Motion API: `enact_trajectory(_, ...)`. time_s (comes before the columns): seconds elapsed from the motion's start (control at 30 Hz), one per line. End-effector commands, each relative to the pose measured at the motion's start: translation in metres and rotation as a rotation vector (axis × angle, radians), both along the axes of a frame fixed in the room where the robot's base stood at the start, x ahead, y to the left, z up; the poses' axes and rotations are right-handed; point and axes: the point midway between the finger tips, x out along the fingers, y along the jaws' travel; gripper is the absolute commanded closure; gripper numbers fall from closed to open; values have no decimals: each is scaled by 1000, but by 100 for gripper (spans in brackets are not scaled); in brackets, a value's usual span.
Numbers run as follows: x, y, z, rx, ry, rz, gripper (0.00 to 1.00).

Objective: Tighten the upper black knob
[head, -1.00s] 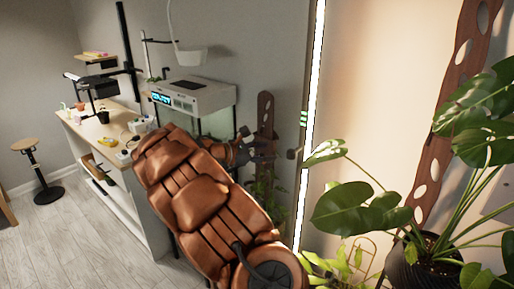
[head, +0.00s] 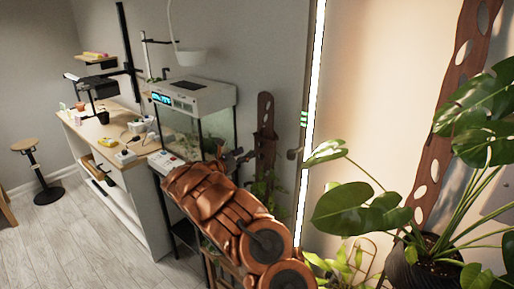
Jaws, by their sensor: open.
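A tall lit strip (head: 311,120) stands right of centre with a small green marking.
A glass tank (head: 219,130) with a grey lid unit stands behind my arm. A wooden bench (head: 150,180) with small items is at the left, a stool (head: 27,145) beyond it. A big-leaved plant (head: 365,214) fills the right. The floor at the left is clear.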

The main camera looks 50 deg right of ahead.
Motion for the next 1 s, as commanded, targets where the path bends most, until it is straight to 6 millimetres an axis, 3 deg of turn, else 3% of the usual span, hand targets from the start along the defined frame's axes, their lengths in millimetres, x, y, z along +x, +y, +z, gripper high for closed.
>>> enact_trajectory(0.5,0,-63,2,1,-1,-3,44)
enact_trajectory(1.0,1,-72,1,0,-3,-2,46)
